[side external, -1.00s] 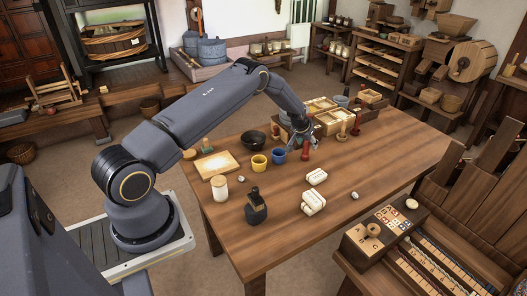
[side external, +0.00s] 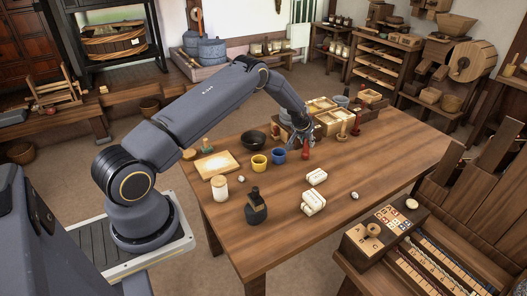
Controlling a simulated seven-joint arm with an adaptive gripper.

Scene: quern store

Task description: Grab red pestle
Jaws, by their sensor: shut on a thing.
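A red pestle (side external: 305,150) stands upright on the wooden table (side external: 365,210), in front of the wooden boxes and right of the blue cup. My gripper (side external: 304,140) is at its upper part, with the fingers pointing down and closed around it. The lower part of the pestle shows below the fingers, close to the tabletop; I cannot tell whether it touches. A second red pestle-like piece (side external: 356,126) stands farther back right, apart from my gripper.
A blue cup (side external: 279,156), a yellow cup (side external: 259,163) and a dark bowl (side external: 253,139) stand left of my gripper. Wooden boxes (side external: 331,121) are behind it. White blocks (side external: 313,202) and a dark bottle (side external: 256,208) are in front.

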